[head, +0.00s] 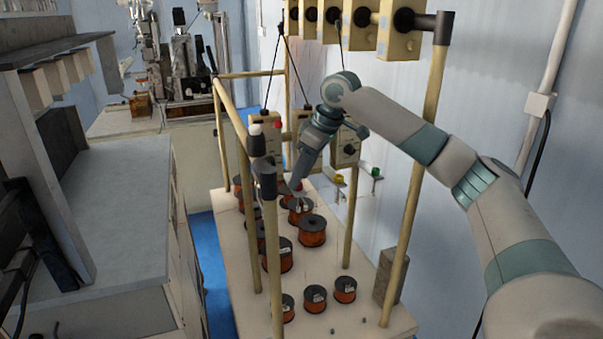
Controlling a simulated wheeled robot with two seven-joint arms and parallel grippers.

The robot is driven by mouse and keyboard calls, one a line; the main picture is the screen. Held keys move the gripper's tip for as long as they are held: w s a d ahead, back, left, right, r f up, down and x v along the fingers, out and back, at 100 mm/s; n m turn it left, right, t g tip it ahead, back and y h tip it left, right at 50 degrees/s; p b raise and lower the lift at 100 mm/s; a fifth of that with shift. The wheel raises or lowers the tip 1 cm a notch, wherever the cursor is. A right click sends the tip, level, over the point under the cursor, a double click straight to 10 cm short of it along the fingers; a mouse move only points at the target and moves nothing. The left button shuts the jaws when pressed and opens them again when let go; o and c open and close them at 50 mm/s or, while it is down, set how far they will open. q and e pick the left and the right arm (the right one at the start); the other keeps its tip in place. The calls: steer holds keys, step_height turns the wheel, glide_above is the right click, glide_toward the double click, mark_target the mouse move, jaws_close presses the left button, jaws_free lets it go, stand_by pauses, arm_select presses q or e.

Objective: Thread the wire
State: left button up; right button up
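My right gripper (297,183) points down over the back group of wire spools on the cart. Its tips are close to a black-rimmed spool (300,208) with copper-coloured winding; I cannot tell whether they touch it. Whether the fingers are open or shut is too small to see, and no wire shows clearly between them. More copper spools stand on the cart top, such as a larger one (312,232) and a small one (315,299) in front. Beige tension units with black knobs (400,22) hang on the top bar. My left gripper is out of view.
Yellow frame posts (410,170) rise around the white cart top (345,325). Grey control boxes (347,145) sit behind my gripper. A white-topped cabinet (105,220) stands left, across a blue floor strip. A winding machine (185,65) stands at the back.

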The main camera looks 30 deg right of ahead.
steer(key=shift+s+d+r+b, duration=0.1)
steer(key=shift+r+b, duration=0.2)
steer(key=shift+r, duration=0.1)
steer(key=b+v, duration=0.4)
steer(key=v, duration=1.2)
steer(key=shift+s+r+b, duration=0.15)
steer(key=shift+r+b, duration=0.1)
steer(key=shift+b, duration=0.05)
